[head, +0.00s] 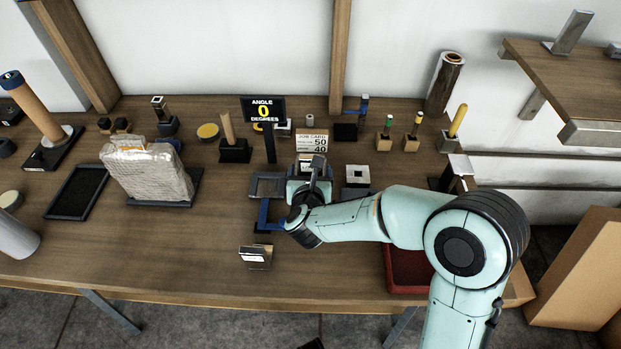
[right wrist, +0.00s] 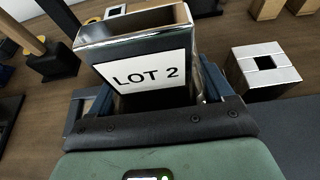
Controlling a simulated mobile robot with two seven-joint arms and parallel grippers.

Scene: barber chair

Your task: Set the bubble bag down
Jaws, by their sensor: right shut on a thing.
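The bubble bag appears to be the pale, crinkled, wrapped package (head: 148,172) at the left of the table in the head view. It stands on a dark flat tray (head: 181,203), well left of my right gripper. My right gripper (head: 309,176) is above the middle of the table. In the right wrist view it is shut on an open-topped metal holder (right wrist: 145,68) with a white "LOT 2" label. The holder's lower part is hidden by the gripper. My left gripper is not in view.
An empty dark tray (head: 75,192) lies left of the package. A sign reading "ANGLE 0 DEGREES" (head: 263,110) and a price-like card (head: 312,141) stand behind my gripper. A small card holder (head: 256,257) stands in front. A red tray (head: 405,272) lies under my right arm.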

